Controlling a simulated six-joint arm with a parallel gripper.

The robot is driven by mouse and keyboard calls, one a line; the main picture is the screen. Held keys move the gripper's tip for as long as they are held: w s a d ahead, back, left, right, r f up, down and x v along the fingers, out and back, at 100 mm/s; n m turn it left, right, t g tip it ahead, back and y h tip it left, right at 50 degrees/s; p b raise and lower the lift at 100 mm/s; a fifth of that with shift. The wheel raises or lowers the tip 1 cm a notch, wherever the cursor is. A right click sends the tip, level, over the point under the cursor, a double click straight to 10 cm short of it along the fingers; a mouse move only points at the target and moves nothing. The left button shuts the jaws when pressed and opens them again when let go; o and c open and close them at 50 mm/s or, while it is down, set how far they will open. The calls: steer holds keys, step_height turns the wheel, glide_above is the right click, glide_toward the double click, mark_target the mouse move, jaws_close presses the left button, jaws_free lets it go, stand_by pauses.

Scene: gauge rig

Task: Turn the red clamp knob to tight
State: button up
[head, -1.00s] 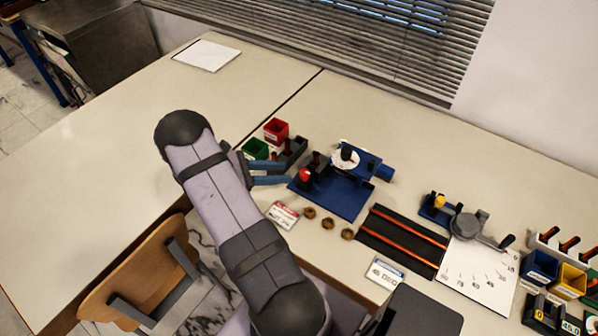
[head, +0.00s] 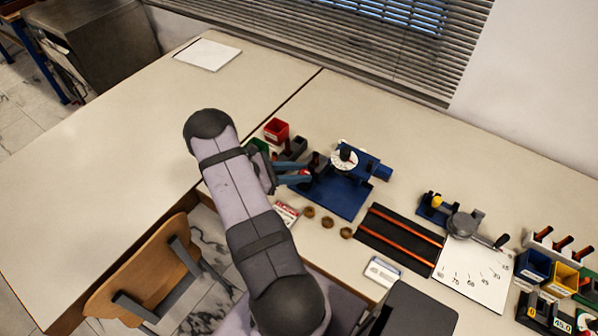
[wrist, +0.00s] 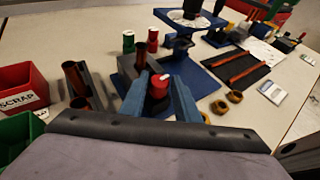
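The red clamp knob (wrist: 159,86) stands on the blue gauge rig and carries a white mark on top. In the head view the knob (head: 305,172) is at the left end of the rig's blue base (head: 340,197), partly hidden by my fingers. My gripper (wrist: 158,92) has its two blue fingers on either side of the knob, and they look spread with a little room beside it. In the head view my gripper (head: 301,172) reaches the knob from the left. Whether a finger touches it I cannot tell.
A red scrap bin (wrist: 22,90) and a green bin (wrist: 18,135) stand left of my gripper. Brass nuts (head: 327,222) lie in front of the rig. A black mat with orange strips (head: 402,240) lies right of it.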

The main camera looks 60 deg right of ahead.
steer(key=c, duration=0.5)
steer(key=b, duration=0.1)
steer(key=m+g+b, duration=0.1)
steer(key=b, duration=0.1)
steer(key=shift+w+d+f+y, duration=0.1)
steer(key=shift+d+f+y, duration=0.05)
steer(key=shift+f+y, duration=0.2)
steer(key=shift+r+m+g+y+b, duration=0.4)
steer(key=shift+m+y+b, duration=0.1)
steer(key=shift+b, duration=0.1)
steer(key=o, duration=0.8)
steer(key=shift+c, duration=0.2)
steer(key=shift+w, duration=0.1)
